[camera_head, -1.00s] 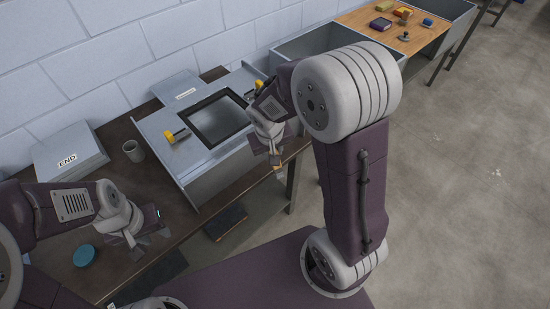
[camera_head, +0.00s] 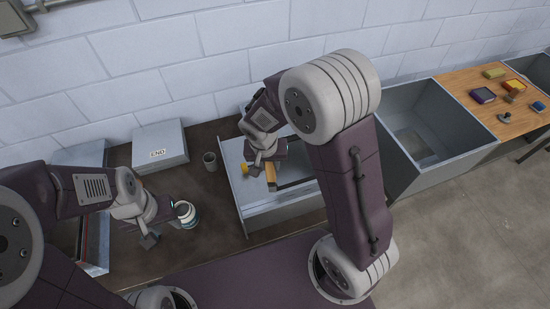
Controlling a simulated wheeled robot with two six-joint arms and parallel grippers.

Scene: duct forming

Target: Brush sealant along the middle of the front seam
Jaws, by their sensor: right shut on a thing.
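The grey sheet-metal duct (camera_head: 290,213) sits on the dark bench, its front wall facing me. My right gripper (camera_head: 268,160) is over its left part, shut on a brush (camera_head: 271,178) with a wooden-coloured body that points down. The arm hides the right end of the duct. I cannot tell whether the brush touches the seam. My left gripper (camera_head: 139,234) is low over the bench to the left, its fingers apart and seemingly empty. A small round tin (camera_head: 186,214) with a white and teal side stands just right of it.
An open grey bin (camera_head: 430,140) and a wooden table (camera_head: 490,103) with small blocks are at right.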

